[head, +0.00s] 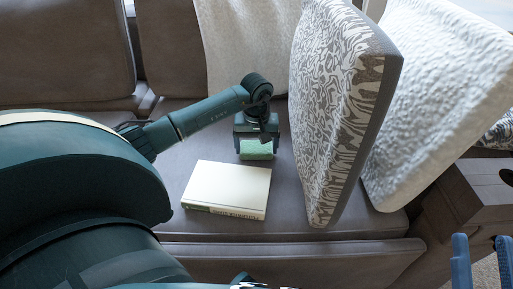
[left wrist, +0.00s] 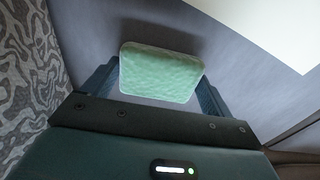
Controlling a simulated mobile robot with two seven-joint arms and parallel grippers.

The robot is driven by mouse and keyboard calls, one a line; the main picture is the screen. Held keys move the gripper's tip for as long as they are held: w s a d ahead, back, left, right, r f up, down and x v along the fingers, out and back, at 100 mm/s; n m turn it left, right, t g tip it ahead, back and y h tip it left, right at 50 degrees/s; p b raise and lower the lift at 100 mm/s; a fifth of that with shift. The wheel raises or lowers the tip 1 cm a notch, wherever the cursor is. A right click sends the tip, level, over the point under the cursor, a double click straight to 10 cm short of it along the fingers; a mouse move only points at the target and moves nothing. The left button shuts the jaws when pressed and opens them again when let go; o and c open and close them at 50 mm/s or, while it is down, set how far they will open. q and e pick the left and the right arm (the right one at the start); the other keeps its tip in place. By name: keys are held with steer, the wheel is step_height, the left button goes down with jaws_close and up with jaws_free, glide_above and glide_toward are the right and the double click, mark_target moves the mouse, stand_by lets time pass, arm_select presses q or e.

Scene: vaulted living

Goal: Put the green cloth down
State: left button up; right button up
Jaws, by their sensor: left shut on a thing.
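The green cloth (head: 257,151) is a small, folded, pale green block. My left gripper (head: 257,143) is shut on it over the grey sofa seat (head: 286,190), just behind a cream book. In the left wrist view the cloth (left wrist: 160,73) sits between the two fingers of the left gripper (left wrist: 160,85), with the grey seat behind it. I cannot tell whether the cloth touches the seat. My right gripper (head: 482,262) shows two blue fingers, spread apart and empty, at the bottom right of the head view.
The cream book (head: 229,188) lies flat in front of the cloth. A patterned cushion (head: 335,110) stands close to its right, with a white textured cushion (head: 435,95) beyond. A beige throw (head: 245,45) hangs over the backrest. Some seat left of the book is bare.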

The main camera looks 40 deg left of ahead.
steer(key=shift+r, duration=0.1)
arm_select(q)
steer(key=shift+f, duration=0.15)
steer(key=o, duration=0.7)
arm_select(e)
steer(key=shift+r+y, duration=0.2)
steer(key=shift+y, duration=0.1)
